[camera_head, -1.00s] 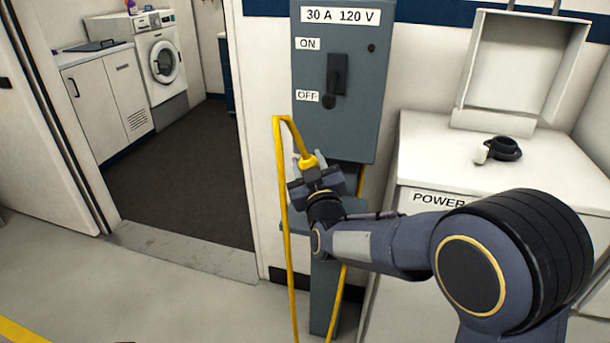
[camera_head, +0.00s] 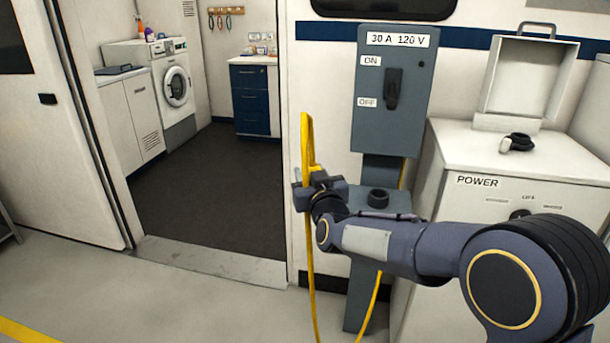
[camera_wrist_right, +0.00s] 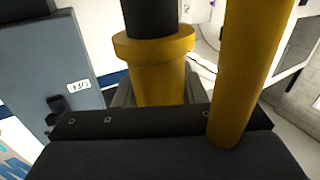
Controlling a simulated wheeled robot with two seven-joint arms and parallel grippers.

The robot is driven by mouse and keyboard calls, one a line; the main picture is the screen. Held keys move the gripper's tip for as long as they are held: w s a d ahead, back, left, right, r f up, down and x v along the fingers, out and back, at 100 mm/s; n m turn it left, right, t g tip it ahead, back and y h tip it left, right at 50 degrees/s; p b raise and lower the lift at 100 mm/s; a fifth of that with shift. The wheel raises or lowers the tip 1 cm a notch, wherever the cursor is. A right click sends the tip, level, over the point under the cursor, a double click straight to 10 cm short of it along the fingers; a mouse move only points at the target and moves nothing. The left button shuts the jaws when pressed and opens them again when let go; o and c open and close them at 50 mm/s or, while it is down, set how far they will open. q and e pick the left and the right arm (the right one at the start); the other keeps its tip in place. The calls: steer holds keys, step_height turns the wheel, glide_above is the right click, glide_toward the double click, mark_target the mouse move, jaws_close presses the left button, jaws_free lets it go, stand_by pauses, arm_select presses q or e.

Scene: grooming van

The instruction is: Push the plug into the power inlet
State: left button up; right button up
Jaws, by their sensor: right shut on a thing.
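My right gripper (camera_head: 318,188) is shut on the yellow plug (camera_head: 308,165) and holds it in the air, left of the grey breaker box. In the right wrist view the plug (camera_wrist_right: 155,75) shows a yellow collar and a black end pointing up, with the gripper (camera_wrist_right: 165,118) around its lower part. The yellow cable (camera_head: 307,127) loops above the gripper and hangs to the floor. A black round socket (camera_head: 378,197) stands on the grey post, right of the gripper. A black ring with a white piece (camera_head: 517,142) sits on the POWER cabinet; I cannot tell which is the inlet.
The grey breaker box (camera_head: 392,88) marked 30 A 120 V hangs on the wall above the grey post (camera_head: 370,290). The white POWER cabinet (camera_head: 460,165) stands at right, with an open lid (camera_head: 530,75) behind. An open doorway is at left. The floor at left is clear.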

mark_target(309, 164)
steer(key=shift+s+a+r, duration=0.1)
steer(key=shift+a+r, duration=0.05)
steer(key=shift+r, duration=0.15)
steer(key=shift+a+r+m+p, duration=0.1)
steer(key=shift+r+m+p, duration=0.1)
steer(key=shift+m+p, duration=0.15)
steer(key=shift+s+r+p, duration=0.1)
steer(key=shift+r+p, duration=1.1)
steer(key=shift+r, duration=0.4)
steer(key=shift+f, duration=0.15)
